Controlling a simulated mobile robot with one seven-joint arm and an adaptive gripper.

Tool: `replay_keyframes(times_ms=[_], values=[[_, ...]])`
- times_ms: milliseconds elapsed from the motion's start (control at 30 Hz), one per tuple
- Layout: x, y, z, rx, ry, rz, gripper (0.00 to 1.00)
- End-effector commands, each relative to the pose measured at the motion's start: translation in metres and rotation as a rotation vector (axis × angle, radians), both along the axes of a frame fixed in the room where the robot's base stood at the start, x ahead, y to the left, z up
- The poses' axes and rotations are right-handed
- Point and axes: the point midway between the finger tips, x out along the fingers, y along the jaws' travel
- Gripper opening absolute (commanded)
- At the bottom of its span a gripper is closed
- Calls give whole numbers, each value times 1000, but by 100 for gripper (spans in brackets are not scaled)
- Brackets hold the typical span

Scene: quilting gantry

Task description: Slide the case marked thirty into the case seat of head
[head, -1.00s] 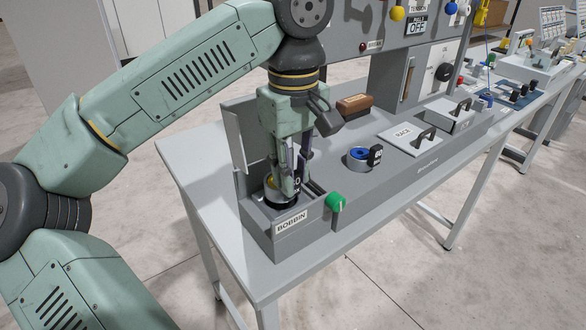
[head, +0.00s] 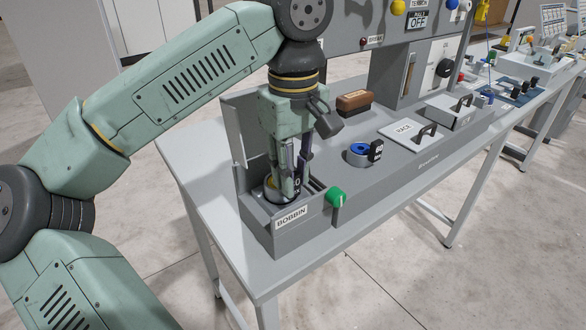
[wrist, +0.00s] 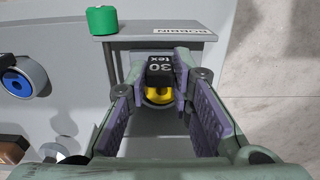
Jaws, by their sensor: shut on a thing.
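The case marked thirty has a black tab reading "30 tex" (wrist: 160,69) and a yellow centre (wrist: 158,97). My gripper (head: 287,190) is shut on it; in the wrist view the two fingers (wrist: 160,80) close on either side of the tab. The case is down inside the grey box labelled BOBBIN (head: 291,218), near its floor. In the head view the fingers hide much of it. I cannot tell whether it is seated. A green knob (head: 336,197) is on the box's right side; it also shows in the wrist view (wrist: 102,20).
A blue-centred case with a black tab (head: 361,152) stands to the right on the grey bench. Behind it lies a brown block (head: 354,103). An upright panel (head: 237,130) rises at the box's back left.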

Motion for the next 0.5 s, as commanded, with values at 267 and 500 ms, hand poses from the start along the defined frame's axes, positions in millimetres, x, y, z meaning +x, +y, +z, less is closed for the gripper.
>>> replay_keyframes(times_ms=[267, 500], values=[[0, 0, -8, 0, 0, 0, 0], [0, 0, -14, 0, 0, 0, 0]])
